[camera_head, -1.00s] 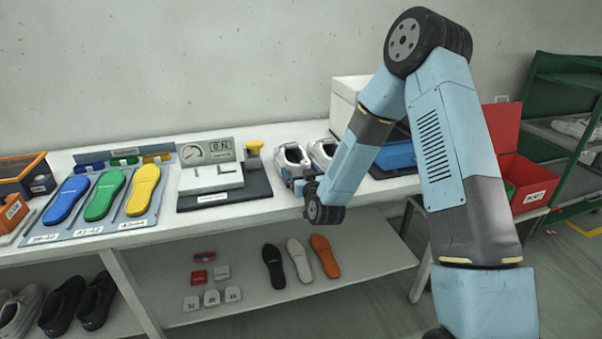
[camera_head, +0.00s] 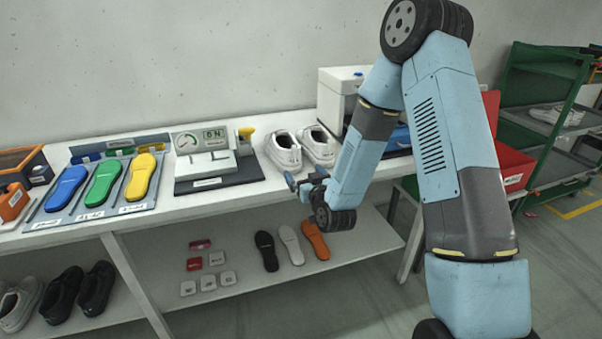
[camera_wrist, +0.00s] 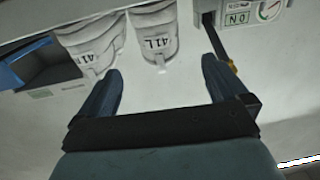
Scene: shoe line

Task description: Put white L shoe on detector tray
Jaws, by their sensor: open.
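Two white shoes stand side by side on the table: a left one (camera_head: 283,150) and a right one (camera_head: 317,145). In the wrist view their heels show printed labels; the middle shoe (camera_wrist: 152,38) reads 41L, and the other shoe (camera_wrist: 92,45) has a label I cannot read surely. My gripper (camera_head: 305,182) is open and empty at the table's front edge, just in front of the shoes. In the wrist view the open fingers (camera_wrist: 160,82) point toward the heels, apart from them. I cannot tell surely which thing is the detector tray; a blue tray (camera_head: 399,139) is partly hidden behind my arm.
A gauge device (camera_head: 205,140) reading ON sits left of the shoes on a dark base. A white box machine (camera_head: 338,90) stands behind right. Coloured insoles (camera_head: 103,182) lie at the left. A red bin (camera_head: 514,168) and green rack (camera_head: 545,80) stand right. A lower shelf holds more insoles.

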